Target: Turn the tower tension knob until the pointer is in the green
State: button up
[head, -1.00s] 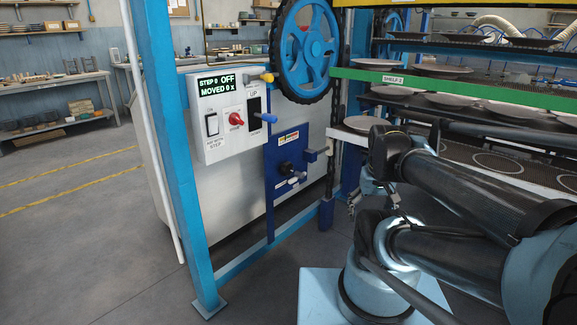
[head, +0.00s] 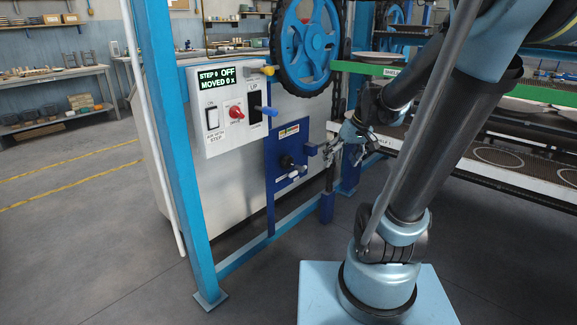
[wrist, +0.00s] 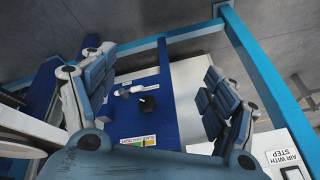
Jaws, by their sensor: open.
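A dark round knob (head: 287,161) sits on the blue panel (head: 272,178) low on the grey housing, below a small label (head: 289,132) with coloured patches. In the wrist view the knob (wrist: 147,103) appears between my fingers, with the coloured label (wrist: 135,142) below it. A pale lever-like part (wrist: 130,90) is beside the knob. I cannot make out a pointer or its reading. My gripper (head: 335,150) is just right of the blue panel in the head view. In the wrist view my gripper (wrist: 152,92) is open and empty, its fingers spread either side of the panel, apart from the knob.
A control box (head: 228,108) with a red knob, switches and a display reading "STEP 0 OFF, MOVED 0 x" is up and left. A blue handwheel (head: 306,45) is above. A blue frame post (head: 170,130) stands left, and plate shelves (head: 500,160) are right. Floor at left is clear.

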jog(key=w+a+f+n+y, duration=0.1)
jog(key=w+a+n+y, duration=0.3)
jog(key=w, duration=1.1)
jog(key=n+t, duration=0.1)
jog(key=n, duration=0.1)
send_near(291, 161)
jog(key=x, duration=1.1)
jog(key=shift+a+f, duration=0.1)
jog(key=shift+a, duration=0.2)
jog(key=shift+w+m+y, duration=0.1)
jog(key=shift+m+y, duration=0.2)
jog(key=c, duration=1.1)
